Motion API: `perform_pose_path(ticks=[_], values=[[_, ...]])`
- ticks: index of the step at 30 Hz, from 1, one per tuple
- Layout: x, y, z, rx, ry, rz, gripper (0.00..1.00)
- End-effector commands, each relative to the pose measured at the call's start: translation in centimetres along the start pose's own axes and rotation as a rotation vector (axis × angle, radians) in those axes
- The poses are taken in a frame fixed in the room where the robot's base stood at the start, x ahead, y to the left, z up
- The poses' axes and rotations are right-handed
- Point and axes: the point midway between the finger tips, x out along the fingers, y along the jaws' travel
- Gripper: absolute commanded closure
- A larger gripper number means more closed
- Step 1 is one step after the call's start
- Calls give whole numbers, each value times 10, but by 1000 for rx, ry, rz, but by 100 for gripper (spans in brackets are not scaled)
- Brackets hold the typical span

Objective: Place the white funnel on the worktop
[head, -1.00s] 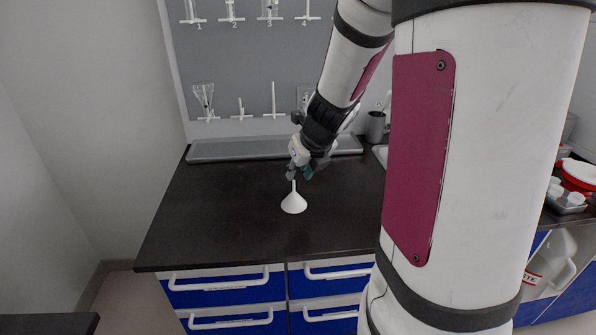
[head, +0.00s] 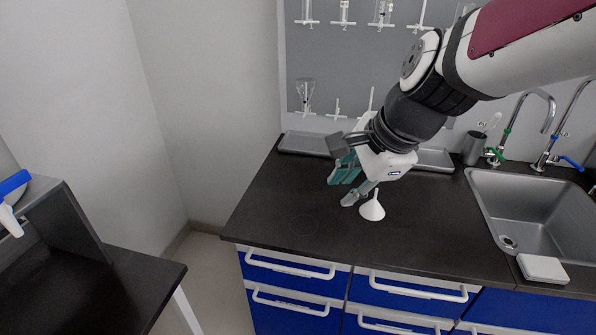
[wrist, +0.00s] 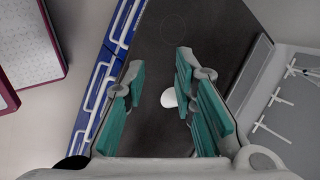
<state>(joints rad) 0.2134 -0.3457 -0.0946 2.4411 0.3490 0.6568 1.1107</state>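The white funnel (head: 372,208) stands wide end down, stem up, on the black worktop (head: 290,205), near the front edge. My gripper (head: 342,192) is above the worktop, just left of the funnel in the head view, with its green-padded fingers apart. In the wrist view my gripper (wrist: 160,60) is open, with a clear gap between the fingers. The funnel's white cone (wrist: 168,99) shows between them, beside the right finger, which partly hides it. Whether a finger touches the funnel I cannot tell.
A grey tray (head: 305,143) lies along the back of the worktop. A pegboard (head: 345,60) with glassware rises behind it. A sink (head: 540,215) with taps is at the right. The worktop's left part is clear. Another dark bench (head: 90,290) stands at the lower left.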

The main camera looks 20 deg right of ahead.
Motion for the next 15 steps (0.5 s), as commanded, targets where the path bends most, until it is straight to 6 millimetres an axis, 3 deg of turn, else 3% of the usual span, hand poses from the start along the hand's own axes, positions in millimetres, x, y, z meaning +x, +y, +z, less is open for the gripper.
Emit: perform_pose_path(ticks=[3,9,15], values=[[-23,34,28,-467,-18,49,75],[-53,90,44,-1173,-34,144,75],[-68,122,41,-1574,-45,216,75]])
